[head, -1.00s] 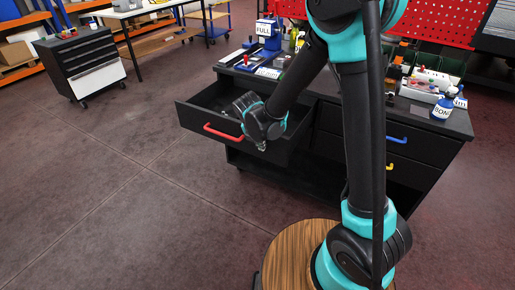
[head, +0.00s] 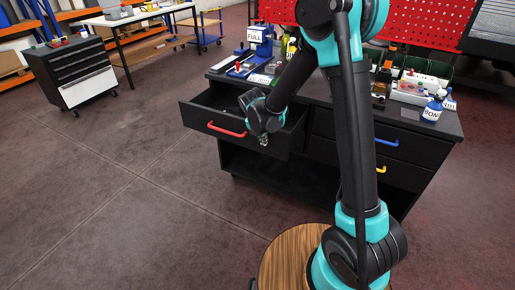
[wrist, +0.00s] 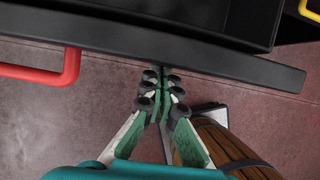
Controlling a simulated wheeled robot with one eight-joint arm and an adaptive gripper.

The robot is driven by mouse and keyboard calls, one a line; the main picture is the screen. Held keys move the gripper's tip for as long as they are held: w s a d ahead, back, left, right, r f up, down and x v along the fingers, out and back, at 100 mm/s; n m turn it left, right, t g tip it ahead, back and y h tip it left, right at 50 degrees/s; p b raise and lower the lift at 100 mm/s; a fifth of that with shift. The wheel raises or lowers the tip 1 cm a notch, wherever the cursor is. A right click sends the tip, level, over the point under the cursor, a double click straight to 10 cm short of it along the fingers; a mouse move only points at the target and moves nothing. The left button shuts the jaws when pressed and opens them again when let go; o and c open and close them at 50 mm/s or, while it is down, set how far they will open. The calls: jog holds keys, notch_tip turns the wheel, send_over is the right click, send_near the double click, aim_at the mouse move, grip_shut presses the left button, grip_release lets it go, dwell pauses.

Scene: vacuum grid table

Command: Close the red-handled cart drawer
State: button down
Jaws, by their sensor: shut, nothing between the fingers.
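The drawer with the red handle stands partly open from the black cart (head: 400,118); its front panel (head: 195,118) juts out toward me. The red handle (head: 227,131) is on that front, and it also shows at the left in the wrist view (wrist: 40,72). My gripper (head: 264,140) is shut and empty, at the drawer front to the right of the handle. In the wrist view my gripper's fingertips (wrist: 163,78) are together close to the drawer's front edge (wrist: 220,62); I cannot tell whether they touch it.
Other drawers with a blue handle (head: 387,142) and a yellow handle (head: 381,169) look shut. Bottles and bins crowd the cart top, including a blue bottle (head: 433,110). Open floor (head: 110,190) lies left of the cart. A grey drawer cabinet (head: 75,75) stands far left.

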jog(key=w+d, duration=0.3)
jog(key=w, duration=0.4)
jog(key=w+d, duration=0.3)
jog(key=w, duration=0.5)
jog(key=w+d, duration=0.3)
jog(key=w, duration=0.5)
jog(key=shift+d, duration=0.25)
jog(key=shift+w+d, duration=0.2)
jog(key=shift+w, duration=0.2)
jog(key=shift+w+r, duration=0.1)
